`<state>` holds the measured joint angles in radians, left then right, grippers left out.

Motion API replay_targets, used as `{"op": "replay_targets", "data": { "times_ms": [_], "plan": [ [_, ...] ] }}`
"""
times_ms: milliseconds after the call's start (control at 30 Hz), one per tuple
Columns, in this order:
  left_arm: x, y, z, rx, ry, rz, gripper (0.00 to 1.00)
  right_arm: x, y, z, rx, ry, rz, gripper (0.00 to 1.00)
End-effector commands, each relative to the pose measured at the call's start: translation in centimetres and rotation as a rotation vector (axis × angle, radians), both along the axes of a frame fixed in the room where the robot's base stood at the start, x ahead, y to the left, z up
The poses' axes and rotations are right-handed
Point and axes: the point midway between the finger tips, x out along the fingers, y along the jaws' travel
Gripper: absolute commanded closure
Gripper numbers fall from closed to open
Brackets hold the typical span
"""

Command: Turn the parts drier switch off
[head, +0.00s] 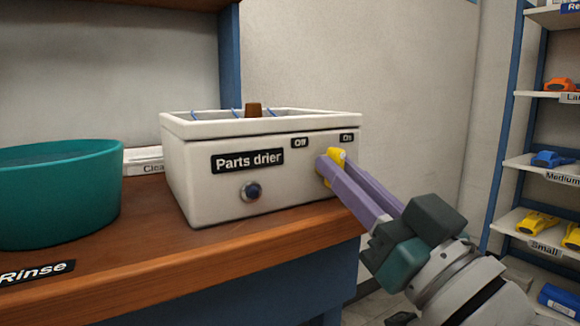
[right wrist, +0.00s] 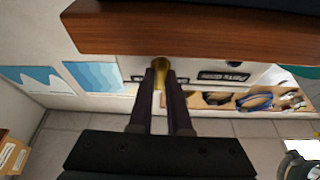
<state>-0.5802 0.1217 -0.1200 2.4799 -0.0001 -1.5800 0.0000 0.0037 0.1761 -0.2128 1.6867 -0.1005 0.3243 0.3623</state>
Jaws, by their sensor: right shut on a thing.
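The parts drier (head: 215,185) is a white box on the wooden bench, with a black "Parts drier" label and a dark blue round knob (head: 251,190) on its front. Its yellow switch handle (head: 337,155) is at the right of the front, below the "Off" label (head: 300,143) and the "On" label (head: 347,138), nearer to "On". My right gripper (head: 332,168) is shut on the handle with its purple fingers, which hide part of it. The handle also shows between the fingertips in the right wrist view (right wrist: 160,74). My left gripper is not in view.
A teal basin (head: 60,195) stands left of the drier, by the "Rinse" label (head: 35,271). The bench (head: 150,245) ends just right of the drier. Shelves (head: 540,165) with orange, blue and yellow parts stand at the far right.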

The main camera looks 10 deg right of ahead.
Motion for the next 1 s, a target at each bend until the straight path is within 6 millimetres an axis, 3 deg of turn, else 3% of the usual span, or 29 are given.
{"op": "replay_targets", "data": {
  "times_ms": [600,1000],
  "plan": [
    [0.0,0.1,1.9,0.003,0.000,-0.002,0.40,0.1,-0.2,0.2,-0.522,-0.188,0.001,1.00],
    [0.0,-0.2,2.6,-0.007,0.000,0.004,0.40,0.1,-0.2,0.1,-0.700,-0.253,0.000,1.00]
  ]
}}
